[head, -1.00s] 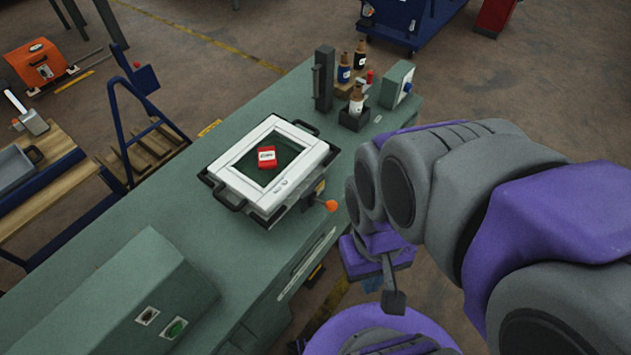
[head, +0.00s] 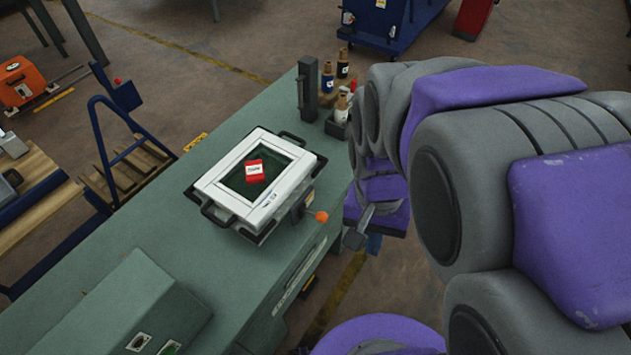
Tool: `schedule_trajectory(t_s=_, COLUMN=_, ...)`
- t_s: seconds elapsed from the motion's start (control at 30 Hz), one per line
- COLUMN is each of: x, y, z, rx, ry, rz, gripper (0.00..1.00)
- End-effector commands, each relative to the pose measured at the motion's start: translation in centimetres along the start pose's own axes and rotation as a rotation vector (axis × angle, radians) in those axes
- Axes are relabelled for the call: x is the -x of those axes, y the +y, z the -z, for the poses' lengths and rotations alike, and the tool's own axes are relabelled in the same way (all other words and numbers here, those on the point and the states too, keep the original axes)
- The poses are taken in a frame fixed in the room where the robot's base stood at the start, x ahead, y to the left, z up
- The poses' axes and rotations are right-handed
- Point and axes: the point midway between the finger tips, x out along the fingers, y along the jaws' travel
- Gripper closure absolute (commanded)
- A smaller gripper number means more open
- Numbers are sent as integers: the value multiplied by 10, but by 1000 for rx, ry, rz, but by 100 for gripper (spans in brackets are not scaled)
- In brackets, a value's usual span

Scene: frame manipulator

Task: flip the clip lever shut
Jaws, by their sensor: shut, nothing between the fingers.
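A white frame (head: 217,194) lies on a dark-handled base (head: 245,235) on the green bench. A lever with an orange knob (head: 320,216) sticks out from the base's right side, toward the bench edge. I take this as the clip lever; its joint is too small to make out. My gripper (head: 357,238) is shut and empty, pointing down just right of the knob in the picture, with a small gap between them. My arm hides part of the gripper's upper body.
A red box (head: 254,171) lies inside the frame's opening. Bottles (head: 327,78) and a dark upright post (head: 307,88) stand at the bench's far end. A green box (head: 120,318) is at the near left. The bench (head: 165,245) is clear between it and the frame.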

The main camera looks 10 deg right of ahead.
Motion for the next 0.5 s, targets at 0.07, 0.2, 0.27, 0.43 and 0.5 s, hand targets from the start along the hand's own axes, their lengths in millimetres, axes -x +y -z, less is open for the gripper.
schedule_trajectory(t_s=0.07, x=4, y=-6, z=20, rx=-122, ry=0, rz=-9, gripper=100)
schedule_trajectory(t_s=0.2, x=9, y=-17, z=53, rx=-338, ry=7, rz=-26, gripper=100)
schedule_trajectory(t_s=0.27, x=11, y=-23, z=68, rx=-426, ry=13, rz=-31, gripper=100)
schedule_trajectory(t_s=0.43, x=11, y=-40, z=108, rx=-667, ry=28, rz=-48, gripper=100)
schedule_trajectory(t_s=0.5, x=8, y=-47, z=124, rx=-762, ry=31, rz=-56, gripper=100)
